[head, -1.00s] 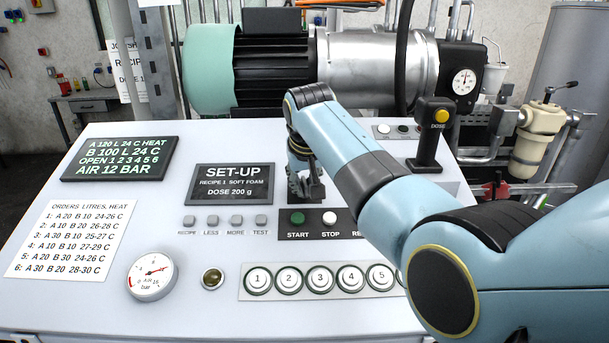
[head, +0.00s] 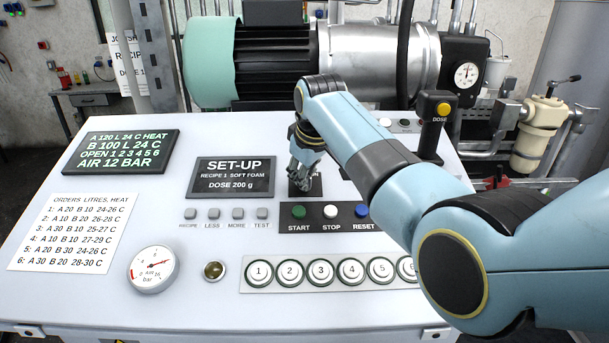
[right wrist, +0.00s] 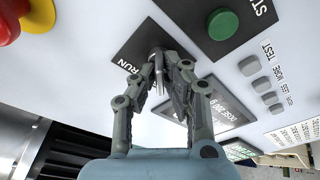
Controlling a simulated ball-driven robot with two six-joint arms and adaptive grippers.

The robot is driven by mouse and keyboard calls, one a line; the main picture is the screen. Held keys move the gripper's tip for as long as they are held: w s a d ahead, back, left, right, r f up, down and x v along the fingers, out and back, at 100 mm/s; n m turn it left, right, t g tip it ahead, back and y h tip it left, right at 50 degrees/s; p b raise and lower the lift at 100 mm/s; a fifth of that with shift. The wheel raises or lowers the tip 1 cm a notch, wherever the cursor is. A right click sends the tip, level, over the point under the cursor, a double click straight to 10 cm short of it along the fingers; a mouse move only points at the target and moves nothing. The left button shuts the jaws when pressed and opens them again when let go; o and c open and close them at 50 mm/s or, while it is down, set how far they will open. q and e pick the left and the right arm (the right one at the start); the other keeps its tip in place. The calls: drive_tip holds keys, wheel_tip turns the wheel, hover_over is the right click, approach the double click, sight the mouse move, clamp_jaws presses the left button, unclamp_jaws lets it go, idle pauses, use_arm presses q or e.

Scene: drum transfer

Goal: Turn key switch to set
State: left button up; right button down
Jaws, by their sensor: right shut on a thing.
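The key switch is on a dark plate (right wrist: 140,45) marked RUN in the right wrist view. In the head view this plate (head: 316,184) lies just right of the display and above the START button. My right gripper (right wrist: 163,58) is shut on the switch's key (right wrist: 158,76), with its fingertips close against the plate. The fingers hide most of the key, so I cannot tell its exact angle. In the head view my right gripper (head: 301,186) points down at the plate. My left gripper is not in view.
Green START (head: 298,211), white STOP (head: 330,211) and blue RESET (head: 362,210) buttons sit just below the switch. A DOSE lever (head: 434,125) stands upright to the right. A red knob (right wrist: 9,22) is near the gripper in the wrist view.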

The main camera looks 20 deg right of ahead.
idle(0.4)
drive_tip(key=c, duration=1.4)
unclamp_jaws()
drive_tip(key=shift+c, duration=0.2)
drive_tip(key=v, duration=1.2)
drive_tip(key=shift+f, duration=0.1)
